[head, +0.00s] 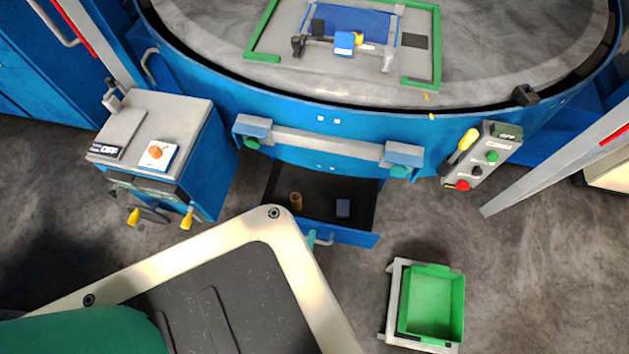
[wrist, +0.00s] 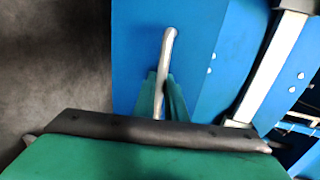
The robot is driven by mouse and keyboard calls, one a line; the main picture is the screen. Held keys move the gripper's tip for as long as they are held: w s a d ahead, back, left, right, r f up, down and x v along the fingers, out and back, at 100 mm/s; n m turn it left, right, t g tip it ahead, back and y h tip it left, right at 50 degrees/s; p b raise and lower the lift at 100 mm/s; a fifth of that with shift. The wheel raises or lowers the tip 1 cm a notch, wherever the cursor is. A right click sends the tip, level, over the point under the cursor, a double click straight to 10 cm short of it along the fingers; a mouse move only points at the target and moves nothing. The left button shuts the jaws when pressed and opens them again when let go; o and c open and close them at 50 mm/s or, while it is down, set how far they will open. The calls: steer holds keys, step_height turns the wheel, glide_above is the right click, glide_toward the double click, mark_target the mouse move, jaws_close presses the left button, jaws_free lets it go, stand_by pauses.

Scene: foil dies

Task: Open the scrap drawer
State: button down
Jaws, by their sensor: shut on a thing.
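The scrap drawer (head: 350,237) stands pulled out from under the round blue machine, its dark inside showing in the head view. In it are a small tan cylinder (head: 296,201) and a grey-blue block (head: 343,208). Its blue front (wrist: 135,50) fills the upper middle of the wrist view. The metal bar handle (wrist: 169,45) runs down between the green fingers of my gripper (wrist: 163,88), which is shut on it. In the head view my gripper (head: 312,241) shows only as a green sliver at the handle; my own body hides the rest.
A green bin (head: 432,303) on a light stand is on the floor right of the drawer. A blue control cabinet (head: 160,150) stands to the left. A button panel (head: 482,156) and a slanted grey beam (head: 560,165) are at the right. Bare floor lies between drawer and bin.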

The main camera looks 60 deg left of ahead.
steer(key=shift+d, duration=0.15)
steer(key=c, duration=2.1)
jaws_free()
steer(key=v, duration=1)
steer(key=shift+s+d, duration=0.25)
steer(key=w+d+r+n+t+h, duration=0.1)
steer(key=w+d+r+n+h, duration=0.1)
steer(key=d+r+h, duration=0.2)
steer(key=w+d+r+n+t+h, duration=0.1)
steer(key=d+r+n+t+h, duration=0.1)
steer(key=d+r, duration=0.8)
steer(key=w+d+r+n+t+h, duration=0.2)
steer(key=d+r+n+h, duration=0.2)
steer(key=r, duration=1.3)
steer(key=shift+w+d+r+h, duration=0.2)
steer(key=shift+d+h, duration=0.3)
steer(key=shift+d, duration=0.25)
steer(key=shift+w+d+r+h, duration=0.1)
steer(key=shift+d+r+h, duration=0.1)
steer(key=shift+d+h, duration=0.45)
